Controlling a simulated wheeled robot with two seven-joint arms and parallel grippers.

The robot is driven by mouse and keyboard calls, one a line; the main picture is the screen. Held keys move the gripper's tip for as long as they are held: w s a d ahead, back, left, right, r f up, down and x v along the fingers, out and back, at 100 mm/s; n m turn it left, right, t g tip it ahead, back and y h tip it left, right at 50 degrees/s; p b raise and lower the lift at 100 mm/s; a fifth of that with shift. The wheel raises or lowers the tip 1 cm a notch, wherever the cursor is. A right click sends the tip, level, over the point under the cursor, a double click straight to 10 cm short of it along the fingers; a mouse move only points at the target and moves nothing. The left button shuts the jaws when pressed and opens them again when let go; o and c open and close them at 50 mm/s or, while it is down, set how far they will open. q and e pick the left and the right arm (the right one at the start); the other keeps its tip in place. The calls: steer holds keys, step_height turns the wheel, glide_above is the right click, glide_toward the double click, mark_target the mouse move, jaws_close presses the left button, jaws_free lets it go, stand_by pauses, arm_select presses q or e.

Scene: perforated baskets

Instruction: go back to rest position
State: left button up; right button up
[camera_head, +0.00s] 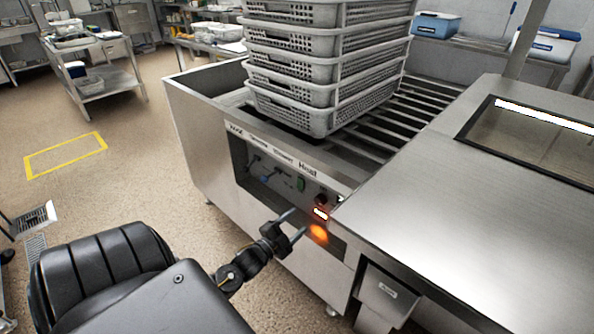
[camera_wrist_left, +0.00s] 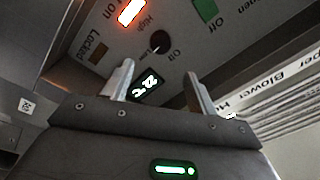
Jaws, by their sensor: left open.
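My left gripper (camera_head: 294,225) reaches in from the lower left in the head view, in front of the machine's control panel (camera_head: 270,176). Its two fingers are apart with nothing between them; they also show in the left wrist view (camera_wrist_left: 160,85). Beyond the fingers there, the panel carries a lit orange switch (camera_wrist_left: 131,12), a green switch (camera_wrist_left: 204,10), a dark round knob (camera_wrist_left: 160,42) and a small display (camera_wrist_left: 148,88). I cannot tell whether the fingertips touch the panel. My right gripper is not in view.
Several stacked grey perforated baskets (camera_head: 300,71) stand on the machine's roller bed (camera_head: 400,108). A steel counter (camera_head: 470,200) with a window is at the right. A steel cart (camera_head: 107,82) stands at the back left.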

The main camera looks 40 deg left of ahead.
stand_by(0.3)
